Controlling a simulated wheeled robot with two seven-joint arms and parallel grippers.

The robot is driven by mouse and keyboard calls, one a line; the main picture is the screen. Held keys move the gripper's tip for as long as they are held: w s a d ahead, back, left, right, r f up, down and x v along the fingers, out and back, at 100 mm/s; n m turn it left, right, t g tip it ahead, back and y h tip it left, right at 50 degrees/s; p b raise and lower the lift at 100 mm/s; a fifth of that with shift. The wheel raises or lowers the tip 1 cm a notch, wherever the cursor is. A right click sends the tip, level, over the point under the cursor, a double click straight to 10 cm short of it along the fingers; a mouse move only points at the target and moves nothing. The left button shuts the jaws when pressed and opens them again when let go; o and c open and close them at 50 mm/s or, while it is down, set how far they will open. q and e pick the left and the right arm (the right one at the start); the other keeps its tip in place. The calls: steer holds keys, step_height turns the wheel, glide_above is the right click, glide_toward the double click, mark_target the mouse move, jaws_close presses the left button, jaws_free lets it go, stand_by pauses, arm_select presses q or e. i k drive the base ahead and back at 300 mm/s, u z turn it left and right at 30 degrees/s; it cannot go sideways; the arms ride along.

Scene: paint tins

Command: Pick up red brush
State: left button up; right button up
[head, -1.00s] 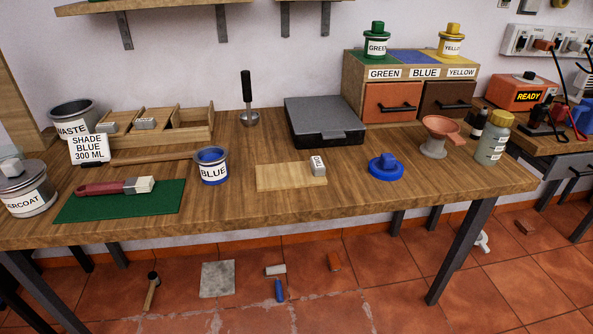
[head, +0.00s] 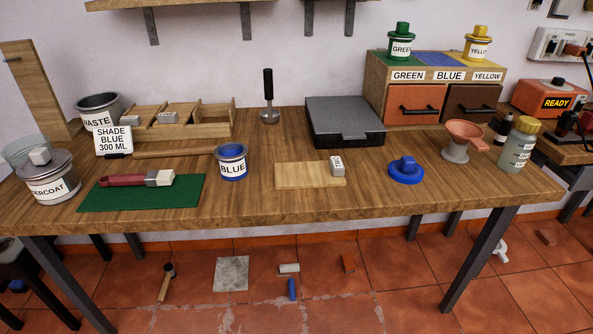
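The red brush (head: 127,180) lies on the green mat (head: 103,202) at the left front of the workbench. Its dark red handle points left and its pale grey head (head: 159,178) points right. Neither of my grippers shows in the head view.
The undercoat tin (head: 47,185) stands left of the mat, and the open blue tin (head: 231,165) stands to its right. The shade card (head: 114,141), waste pot (head: 98,110) and wooden tray (head: 190,131) are behind. Bare bench top lies between mat and blue tin.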

mark_target(153, 178)
steer(key=k, duration=0.6)
steer(key=z, duration=0.45)
steer(key=i, duration=1.35)
steer(key=u, duration=1.8)
